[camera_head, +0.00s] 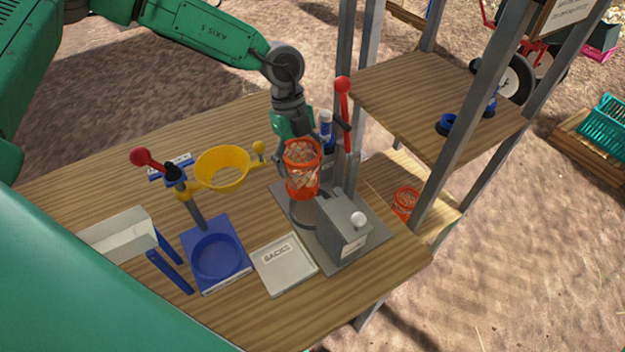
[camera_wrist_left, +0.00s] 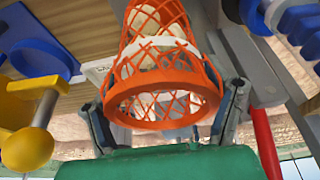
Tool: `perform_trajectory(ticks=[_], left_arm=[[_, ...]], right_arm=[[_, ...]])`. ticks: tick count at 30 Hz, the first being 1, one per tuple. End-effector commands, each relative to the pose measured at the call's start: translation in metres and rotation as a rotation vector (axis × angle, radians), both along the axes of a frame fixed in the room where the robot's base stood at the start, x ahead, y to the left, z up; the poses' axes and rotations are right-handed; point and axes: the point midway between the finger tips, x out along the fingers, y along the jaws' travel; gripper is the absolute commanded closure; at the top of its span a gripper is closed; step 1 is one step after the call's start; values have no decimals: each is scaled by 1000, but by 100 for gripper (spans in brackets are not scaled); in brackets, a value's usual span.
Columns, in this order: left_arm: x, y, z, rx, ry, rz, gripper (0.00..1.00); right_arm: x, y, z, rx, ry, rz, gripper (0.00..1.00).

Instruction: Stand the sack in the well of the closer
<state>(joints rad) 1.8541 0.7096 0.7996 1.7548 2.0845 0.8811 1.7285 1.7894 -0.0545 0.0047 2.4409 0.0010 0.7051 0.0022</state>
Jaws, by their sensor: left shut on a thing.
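My left gripper (camera_head: 297,140) is shut on an orange mesh sack (camera_head: 303,172), near its stiff orange rim. The sack hangs roughly upright in the head view, with pale onions inside. The wrist view shows the sack (camera_wrist_left: 160,70) between the two fingers, rim toward the camera. The closer looks to be the grey machine (camera_head: 343,232) with a white knob and a red-knobbed lever (camera_head: 343,95). Its round well (camera_head: 303,216) is just below the sack and partly hidden by it. I cannot tell whether the sack's bottom touches the well. My right gripper is out of view.
A yellow funnel (camera_head: 221,168) stands over a blue base (camera_head: 216,256) left of the closer. A plate marked SACKS (camera_head: 283,264) and a white chute (camera_head: 118,232) lie nearer. Another orange sack (camera_head: 405,201) sits on a lower shelf at right. Grey posts rise behind the closer.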

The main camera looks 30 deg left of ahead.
Motion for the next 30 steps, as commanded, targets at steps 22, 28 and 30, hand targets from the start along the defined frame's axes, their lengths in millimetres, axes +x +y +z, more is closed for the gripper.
perform_trajectory(ticks=[22, 28, 30], left_arm=[[-21, -36, -35, 0, -3, -1, 55], [-22, -36, -37, 0, -2, -1, 55], [-22, -36, -37, 0, -2, -1, 3]], right_arm=[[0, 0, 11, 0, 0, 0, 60], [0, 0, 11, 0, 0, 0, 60], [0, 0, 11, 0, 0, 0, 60]])
